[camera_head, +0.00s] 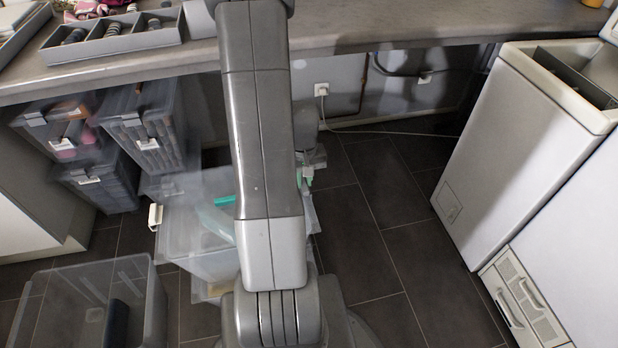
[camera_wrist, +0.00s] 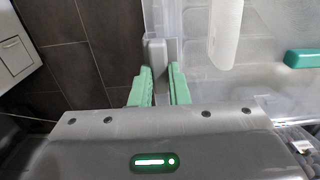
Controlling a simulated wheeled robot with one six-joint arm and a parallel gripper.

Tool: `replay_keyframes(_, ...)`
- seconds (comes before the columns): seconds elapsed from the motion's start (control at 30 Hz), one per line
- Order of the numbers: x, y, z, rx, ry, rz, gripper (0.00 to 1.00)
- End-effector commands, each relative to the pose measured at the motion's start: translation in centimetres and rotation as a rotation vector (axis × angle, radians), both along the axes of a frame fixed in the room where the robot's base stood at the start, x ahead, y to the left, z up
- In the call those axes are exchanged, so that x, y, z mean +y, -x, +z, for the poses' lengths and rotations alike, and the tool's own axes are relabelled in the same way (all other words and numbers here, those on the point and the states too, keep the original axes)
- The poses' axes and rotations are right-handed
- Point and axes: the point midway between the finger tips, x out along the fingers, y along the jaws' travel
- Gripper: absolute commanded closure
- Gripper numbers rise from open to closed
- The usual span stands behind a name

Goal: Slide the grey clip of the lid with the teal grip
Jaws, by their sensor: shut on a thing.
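The clear lid (camera_wrist: 275,20) carries a teal grip (camera_wrist: 303,57) at the right edge of the wrist view. In the head view the teal grip (camera_head: 225,200) shows just left of my arm. The grey clip (camera_wrist: 154,54) stands at the lid's edge in the wrist view. My gripper (camera_wrist: 155,80) has its green fingers on both sides of this clip and is shut on it. In the head view my arm hides most of the clip and gripper; only a bit of green finger (camera_head: 307,173) shows.
The clear box (camera_head: 185,245) stands on dark floor tiles. An open clear bin (camera_head: 85,305) is front left; stacked lidded boxes (camera_head: 140,130) stand under the counter (camera_head: 360,22). A white toploader (camera_head: 510,150) is at right. A white bar (camera_wrist: 225,35) lies right of the clip.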

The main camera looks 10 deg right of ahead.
Motion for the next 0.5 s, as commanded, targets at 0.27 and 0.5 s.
replay_keyframes(0.27,0.01,0.04,-0.01,0.001,-0.001,-0.001,0.69)
replay_keyframes(0.5,0.00,0.05,-0.02,0.001,-0.001,-0.001,0.62)
